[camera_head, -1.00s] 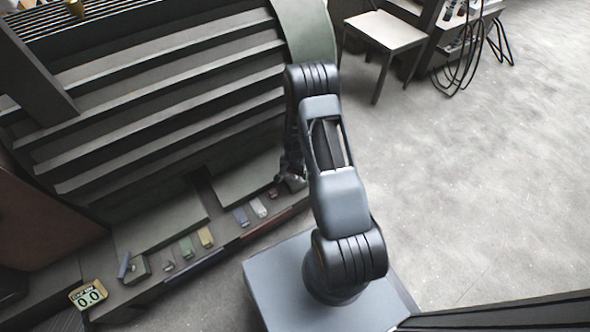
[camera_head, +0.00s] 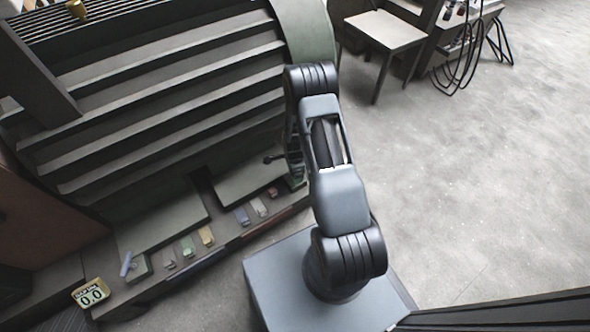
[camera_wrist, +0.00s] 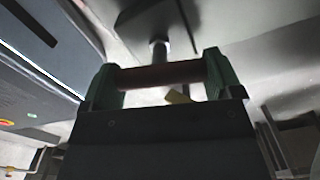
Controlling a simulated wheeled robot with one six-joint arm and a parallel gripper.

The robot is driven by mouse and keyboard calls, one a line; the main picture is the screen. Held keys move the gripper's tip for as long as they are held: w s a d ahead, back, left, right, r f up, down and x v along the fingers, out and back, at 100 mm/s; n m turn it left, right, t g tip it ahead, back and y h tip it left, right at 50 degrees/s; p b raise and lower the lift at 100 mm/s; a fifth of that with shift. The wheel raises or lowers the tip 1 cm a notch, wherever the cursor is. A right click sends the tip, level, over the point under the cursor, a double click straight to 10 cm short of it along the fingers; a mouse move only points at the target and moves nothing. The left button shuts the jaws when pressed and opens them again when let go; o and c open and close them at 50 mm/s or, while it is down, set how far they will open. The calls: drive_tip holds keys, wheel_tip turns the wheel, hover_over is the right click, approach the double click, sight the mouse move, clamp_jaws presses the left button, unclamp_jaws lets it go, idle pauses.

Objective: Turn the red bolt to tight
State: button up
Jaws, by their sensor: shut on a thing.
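In the wrist view my gripper (camera_wrist: 163,68) has its two green fingers on either side of a dull red-brown bar. It is shut on this bar, which looks like the red bolt (camera_wrist: 158,77). A grey round shaft (camera_wrist: 160,50) shows just beyond the bar, under a dark part; I cannot tell whether it joins the bar. In the head view my gripper is mostly hidden behind my arm, by the right end of the stepped grey machine (camera_head: 170,110). A small reddish piece (camera_head: 273,192) shows on the low ledge there. How tight the bolt is cannot be seen.
Along the ledge stand several small coloured pieces, among them a yellow one (camera_head: 207,236) and a green one (camera_head: 188,247). A yellow display reading 0.0 (camera_head: 91,293) stands at the lower left. A stool (camera_head: 385,30) stands at the back; the floor on the right is clear.

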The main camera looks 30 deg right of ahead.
drive_tip(key=shift+m, duration=0.9)
drive_tip(key=o, duration=0.7)
drive_tip(key=shift+o, duration=0.2)
wheel_tip(320, 180, up, 14)
drive_tip(key=p, duration=0.5)
drive_tip(key=shift+f, duration=0.1)
